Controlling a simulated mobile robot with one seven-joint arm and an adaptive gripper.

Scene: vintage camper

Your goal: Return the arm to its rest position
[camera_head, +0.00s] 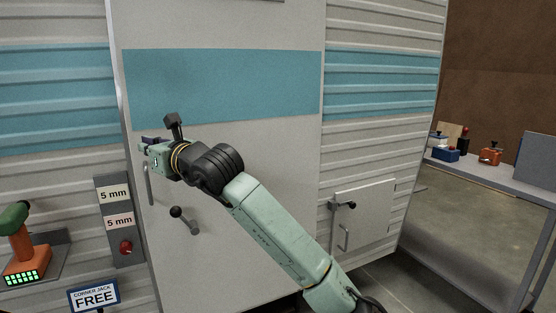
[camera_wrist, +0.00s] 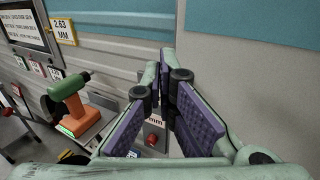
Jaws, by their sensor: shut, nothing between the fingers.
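My pale green arm reaches up and to the left in the head view, in front of the camper's white door (camera_head: 265,150). My gripper (camera_head: 147,147) is at its far end, close to the door's left edge and above the vertical door handle (camera_head: 149,185). I cannot tell from this angle how large the gap to the door is. In the wrist view my gripper (camera_wrist: 167,85) shows its purple-padded fingers converging at the tips, shut, with nothing held.
A black-knobbed lever (camera_head: 183,218) is below my wrist. Left are a gauge panel (camera_head: 118,205) with a red knob, an orange-and-green drill (camera_head: 20,240) and a "CORNER JACK FREE" sign (camera_head: 93,295). A small hatch (camera_head: 365,215) and a workbench (camera_head: 490,180) are right.

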